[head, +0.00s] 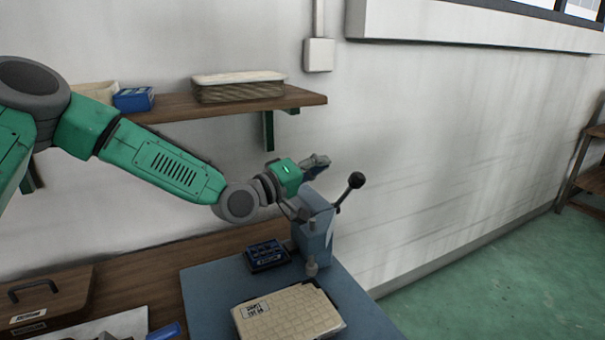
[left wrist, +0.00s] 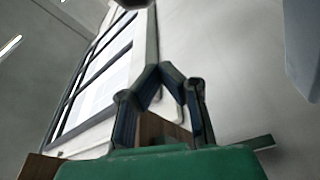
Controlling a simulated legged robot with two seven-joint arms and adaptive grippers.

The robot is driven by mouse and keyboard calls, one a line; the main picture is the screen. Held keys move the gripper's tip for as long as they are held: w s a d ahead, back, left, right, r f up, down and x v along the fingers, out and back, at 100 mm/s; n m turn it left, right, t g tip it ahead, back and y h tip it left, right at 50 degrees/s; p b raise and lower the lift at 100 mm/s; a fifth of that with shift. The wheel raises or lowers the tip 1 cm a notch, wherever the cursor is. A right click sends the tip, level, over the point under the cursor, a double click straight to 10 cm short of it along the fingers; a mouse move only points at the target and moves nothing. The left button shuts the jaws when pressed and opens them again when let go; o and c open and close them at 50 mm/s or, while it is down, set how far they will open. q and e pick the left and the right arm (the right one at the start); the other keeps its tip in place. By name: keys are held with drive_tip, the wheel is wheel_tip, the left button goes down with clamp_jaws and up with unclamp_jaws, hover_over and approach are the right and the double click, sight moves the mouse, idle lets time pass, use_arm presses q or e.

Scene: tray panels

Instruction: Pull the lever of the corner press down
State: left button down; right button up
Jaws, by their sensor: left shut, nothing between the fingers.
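The corner press (head: 316,232) is a blue-grey upright body at the far right corner of the blue-grey bench top. Its lever (head: 346,193) slants up to the right and ends in a black ball knob (head: 356,180). My left gripper (head: 318,164) is by the top of the press, left of the knob and a little above it. In the left wrist view its fingers (left wrist: 162,78) meet at the tips with nothing held. A dark round end, likely the knob (left wrist: 135,3), shows at the top edge there. Contact with the lever cannot be told. My right gripper is out of view.
A beige keyboard-like panel (head: 288,312) and a dark blue box (head: 266,255) lie on the bench top (head: 205,290). A wooden shelf (head: 225,107) with a basket (head: 238,88) runs along the wall above. A brown case (head: 50,300) stands at left.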

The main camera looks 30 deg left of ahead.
use_arm(q)
drive_tip(key=d, duration=0.2)
drive_tip(key=d+f, duration=0.1)
drive_tip(key=d, duration=0.1)
drive_tip(key=shift+s+d+f, duration=0.1)
drive_tip(key=shift+d+f, duration=0.1)
drive_tip(key=shift+d, duration=0.05)
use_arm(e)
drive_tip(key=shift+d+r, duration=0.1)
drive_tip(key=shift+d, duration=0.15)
use_arm(q)
drive_tip(key=shift+a, duration=0.2)
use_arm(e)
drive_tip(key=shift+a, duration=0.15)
use_arm(q)
drive_tip(key=s+d+f+m+h+b, duration=0.2)
drive_tip(key=s+d+f+m+b, duration=0.2)
drive_tip(key=f+m+b, duration=0.3)
drive_tip(key=shift+s+d, duration=0.2)
drive_tip(key=shift+d, duration=0.65)
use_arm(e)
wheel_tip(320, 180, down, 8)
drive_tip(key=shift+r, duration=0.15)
use_arm(q)
drive_tip(key=shift+r, duration=0.15)
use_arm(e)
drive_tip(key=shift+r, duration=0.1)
